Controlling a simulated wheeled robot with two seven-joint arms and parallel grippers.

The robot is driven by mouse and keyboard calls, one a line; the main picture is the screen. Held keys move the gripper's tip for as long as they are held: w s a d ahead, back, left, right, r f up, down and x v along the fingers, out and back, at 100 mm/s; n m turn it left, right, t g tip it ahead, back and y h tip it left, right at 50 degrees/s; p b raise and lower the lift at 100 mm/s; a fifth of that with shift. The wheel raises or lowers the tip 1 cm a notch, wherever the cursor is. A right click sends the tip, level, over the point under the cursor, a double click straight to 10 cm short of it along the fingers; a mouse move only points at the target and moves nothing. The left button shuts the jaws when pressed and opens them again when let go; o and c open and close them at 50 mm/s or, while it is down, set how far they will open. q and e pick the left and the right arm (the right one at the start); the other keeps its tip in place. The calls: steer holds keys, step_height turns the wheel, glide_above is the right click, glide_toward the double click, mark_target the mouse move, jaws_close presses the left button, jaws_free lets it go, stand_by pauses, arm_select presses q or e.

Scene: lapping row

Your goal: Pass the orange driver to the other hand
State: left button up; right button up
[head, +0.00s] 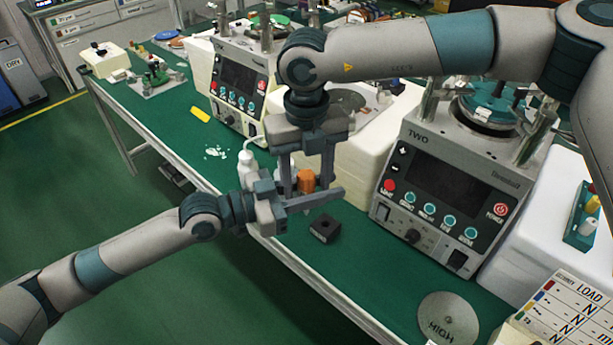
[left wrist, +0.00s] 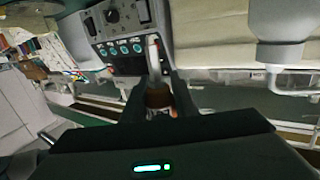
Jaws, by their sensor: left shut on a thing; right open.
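The orange driver (head: 306,180) shows its orange handle above the green bench in the head view. My left gripper (head: 314,194) comes in from the left and is shut on it. In the left wrist view the driver (left wrist: 158,97) sits between the left fingers, its handle dark brownish and a pale part beyond it. My right gripper (head: 306,172) points down from above and is open, with one finger on each side of the orange handle. Whether its fingers touch the handle I cannot tell. The driver's lower part is hidden behind the left gripper in the head view.
A black block (head: 324,230) with a hole lies on the bench (head: 370,285) just below the grippers. A white bottle (head: 246,172) stands close to the left gripper. Machine TWO (head: 440,185) is to the right. A HIGH disc (head: 449,318) lies near the front edge.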

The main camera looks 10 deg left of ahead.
steer(key=c, duration=1.2)
arm_select(q)
steer(key=o, duration=1.2)
steer(key=shift+c, duration=0.2)
arm_select(e)
steer(key=shift+o, duration=0.2)
arm_select(q)
steer(key=v, duration=1.2)
steer(key=shift+f, duration=0.15)
